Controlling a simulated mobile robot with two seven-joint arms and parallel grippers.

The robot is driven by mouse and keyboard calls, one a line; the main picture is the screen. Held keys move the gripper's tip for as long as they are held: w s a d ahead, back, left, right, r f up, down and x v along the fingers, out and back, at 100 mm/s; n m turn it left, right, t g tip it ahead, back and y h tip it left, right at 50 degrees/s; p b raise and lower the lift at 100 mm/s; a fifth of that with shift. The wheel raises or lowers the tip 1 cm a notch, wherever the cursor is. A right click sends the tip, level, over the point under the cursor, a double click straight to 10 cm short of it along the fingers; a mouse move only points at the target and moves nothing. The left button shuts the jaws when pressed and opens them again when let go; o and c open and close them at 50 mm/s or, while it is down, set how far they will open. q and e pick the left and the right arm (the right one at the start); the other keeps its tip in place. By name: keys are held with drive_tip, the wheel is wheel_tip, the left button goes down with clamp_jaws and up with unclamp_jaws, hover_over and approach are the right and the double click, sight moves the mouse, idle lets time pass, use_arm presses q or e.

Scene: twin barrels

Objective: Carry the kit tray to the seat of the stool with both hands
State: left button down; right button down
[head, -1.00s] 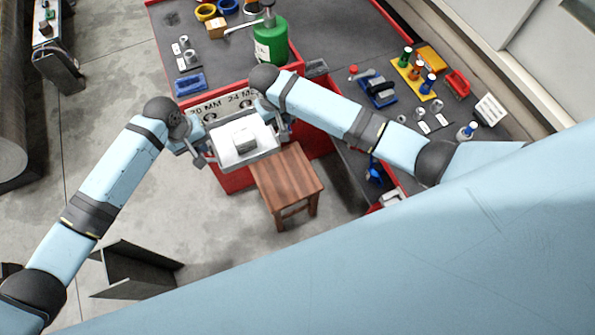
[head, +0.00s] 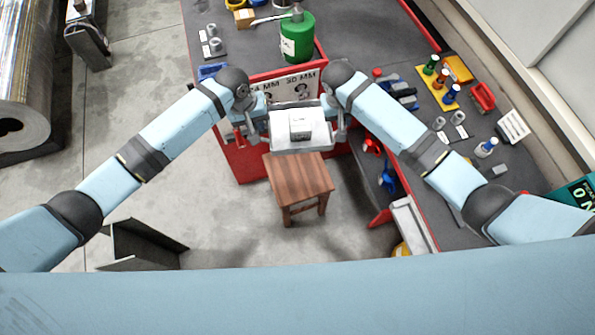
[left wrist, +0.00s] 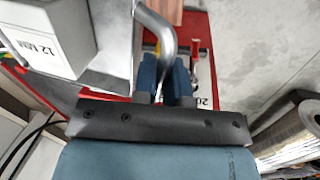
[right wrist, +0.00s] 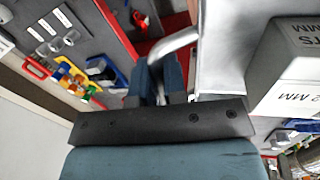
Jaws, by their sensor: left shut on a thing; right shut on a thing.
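The kit tray (head: 283,146) is a light grey tray with a handle at each end. A pale box (head: 301,127) stands in it; the wrist views show print on the box (left wrist: 45,37). My left gripper (head: 256,131) is shut on the tray's left handle (left wrist: 168,45). My right gripper (head: 341,125) is shut on its right handle (right wrist: 172,45). The tray is held up in the air and looks about level. The wooden stool (head: 298,178) stands below it on the floor, its seat bare where visible. The tray hides the seat's far edge in the head view.
A red-edged workbench (head: 352,55) with a dark top runs behind and to the right. It bears a green canister (head: 297,38), coloured bottles and tools. A dark angled metal piece (head: 140,246) stands on the floor at left. Bare floor surrounds the stool's left side.

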use_arm(q)
drive_tip(key=shift+f, duration=0.1)
use_arm(e)
drive_tip(key=shift+f, duration=0.1)
